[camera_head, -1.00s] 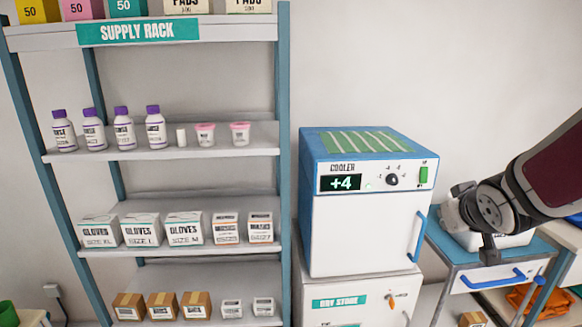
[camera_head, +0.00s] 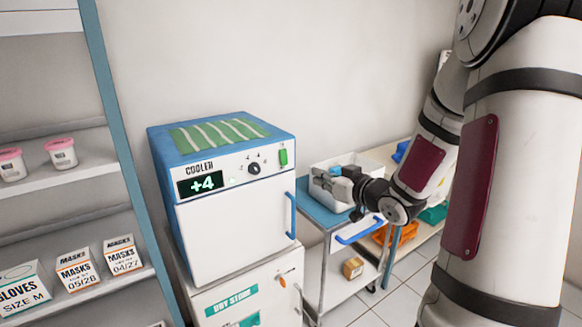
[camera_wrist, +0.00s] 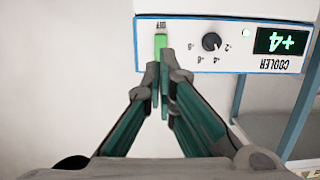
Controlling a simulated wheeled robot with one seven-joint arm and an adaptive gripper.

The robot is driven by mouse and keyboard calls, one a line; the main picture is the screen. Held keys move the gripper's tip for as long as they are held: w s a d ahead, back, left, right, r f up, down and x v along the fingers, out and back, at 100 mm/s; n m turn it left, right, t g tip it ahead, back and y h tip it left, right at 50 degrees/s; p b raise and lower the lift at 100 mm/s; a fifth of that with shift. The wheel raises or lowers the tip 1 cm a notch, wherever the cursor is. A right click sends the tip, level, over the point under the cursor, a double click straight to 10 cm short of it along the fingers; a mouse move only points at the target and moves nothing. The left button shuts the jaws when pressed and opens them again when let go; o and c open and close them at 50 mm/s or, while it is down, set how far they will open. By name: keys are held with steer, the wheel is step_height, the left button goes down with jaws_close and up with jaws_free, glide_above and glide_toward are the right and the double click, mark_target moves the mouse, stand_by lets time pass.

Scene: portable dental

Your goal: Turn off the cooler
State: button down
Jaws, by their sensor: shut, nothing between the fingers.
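The cooler (camera_head: 235,228) is a white box with a blue top, standing on the dry store cabinet. Its front panel has a lit "+4" display (camera_head: 201,183), a dark knob (camera_head: 254,168) and a green switch (camera_head: 283,157). The wrist view shows the panel upside down, with the green switch (camera_wrist: 160,43), the knob (camera_wrist: 211,42) and the lit display (camera_wrist: 282,41). My gripper (camera_wrist: 167,72) is shut and empty. Its fingertips appear just beside the switch in that view; I cannot tell whether they touch it. A small "OFF" label shows at the switch.
A blue handle (camera_head: 291,215) sticks out from the cooler door. The supply rack (camera_head: 105,95) stands at left. A cart with a blue top (camera_head: 318,212) and a white bin (camera_head: 322,187) stands right of the cooler, below my arm.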

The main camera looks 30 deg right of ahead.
mark_target(284, 165)
steer(key=b+x, duration=0.1)
steer(key=x, duration=1.3)
steer(key=shift+f, duration=0.1)
steer(key=shift+w+f+t+b, duration=0.4)
steer(key=shift+w+t+b, duration=0.1)
steer(key=shift+b, duration=0.25)
steer(key=shift+r, duration=0.3)
steer(key=shift+s+f, duration=0.1)
steer(key=shift+s, duration=0.05)
